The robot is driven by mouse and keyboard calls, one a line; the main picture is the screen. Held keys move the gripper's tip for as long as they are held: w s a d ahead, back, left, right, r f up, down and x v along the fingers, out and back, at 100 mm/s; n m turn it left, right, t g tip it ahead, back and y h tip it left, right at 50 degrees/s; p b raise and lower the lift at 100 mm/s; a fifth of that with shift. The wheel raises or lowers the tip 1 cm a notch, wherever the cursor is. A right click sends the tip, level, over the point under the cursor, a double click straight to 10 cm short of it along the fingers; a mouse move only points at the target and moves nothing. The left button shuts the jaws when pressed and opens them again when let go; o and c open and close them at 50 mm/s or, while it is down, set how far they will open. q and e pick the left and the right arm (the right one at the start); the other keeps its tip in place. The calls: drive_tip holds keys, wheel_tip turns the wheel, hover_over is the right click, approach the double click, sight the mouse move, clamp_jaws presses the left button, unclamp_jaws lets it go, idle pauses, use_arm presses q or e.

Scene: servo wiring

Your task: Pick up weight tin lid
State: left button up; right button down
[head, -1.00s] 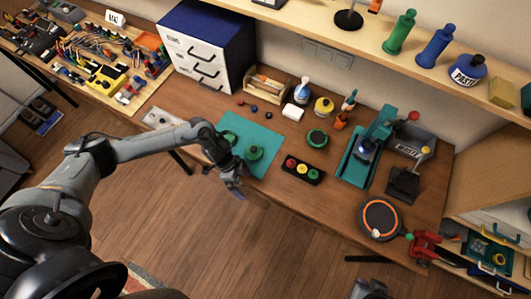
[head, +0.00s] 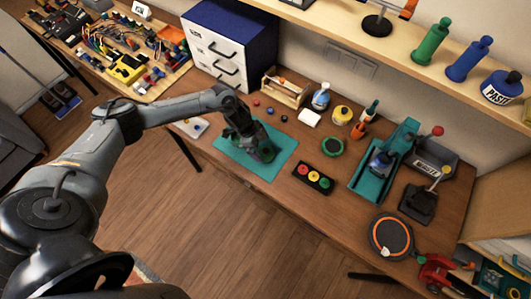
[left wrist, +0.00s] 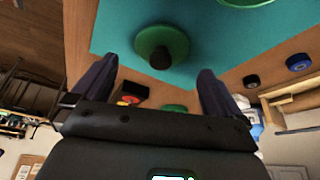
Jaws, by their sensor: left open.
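A round green lid with a dark knob (left wrist: 158,40) lies on the teal mat (head: 272,170). In the head view my left gripper (head: 252,150) is over the mat and partly hides the lid (head: 268,154). In the left wrist view my left gripper's (left wrist: 158,68) two fingers are apart, and the lid's knob appears between and beyond their tips. Nothing is held. A second green round piece (left wrist: 245,2) is cut off at the top of the wrist view. My right gripper is not in view.
A black block with red, yellow and green buttons (head: 313,178) stands right of the mat. A green-topped round piece (head: 332,147) is behind it. A blue drawer cabinet (head: 228,45) stands behind my left arm. The desk's front edge runs just before the mat.

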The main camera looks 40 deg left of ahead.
sight(265, 150)
use_arm(q)
drive_tip(key=shift+x, duration=2.45)
drive_tip(key=shift+w+d, duration=0.1)
drive_tip(key=c, duration=1.1)
drive_tip(key=shift+o, duration=0.2)
drive_tip(key=shift+r, duration=0.2)
